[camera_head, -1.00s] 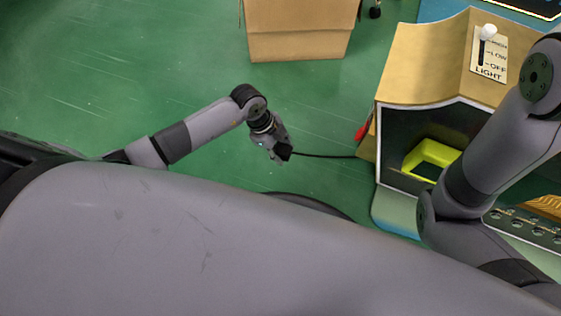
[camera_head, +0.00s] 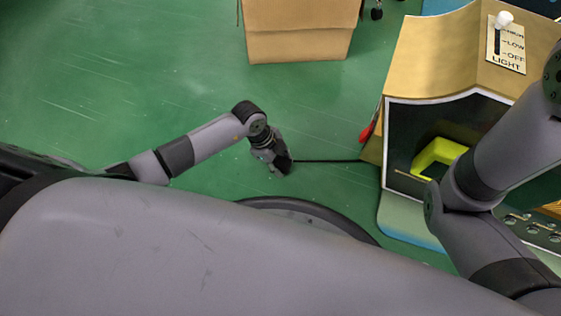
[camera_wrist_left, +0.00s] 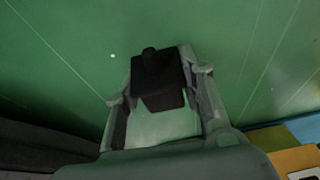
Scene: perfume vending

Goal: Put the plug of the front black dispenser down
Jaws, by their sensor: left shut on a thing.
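My left gripper (camera_head: 282,166) hangs over the green floor left of the vending stand. In the left wrist view the gripper (camera_wrist_left: 160,88) is shut on a black plug (camera_wrist_left: 160,78), held between its two fingers. A thin black cord (camera_head: 330,161) runs from the gripper to the side of the stand (camera_head: 432,40). The plug itself shows only as a dark shape in the head view. The front black dispenser cannot be made out. My right arm reaches over the stand, and its gripper is out of view.
A cardboard box (camera_head: 298,32) stands on the floor at the top. A red object (camera_head: 367,131) hangs at the stand's side, near the cord. A yellow-green frame (camera_head: 437,157) sits in the stand's opening. The floor (camera_head: 100,70) on the left is clear.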

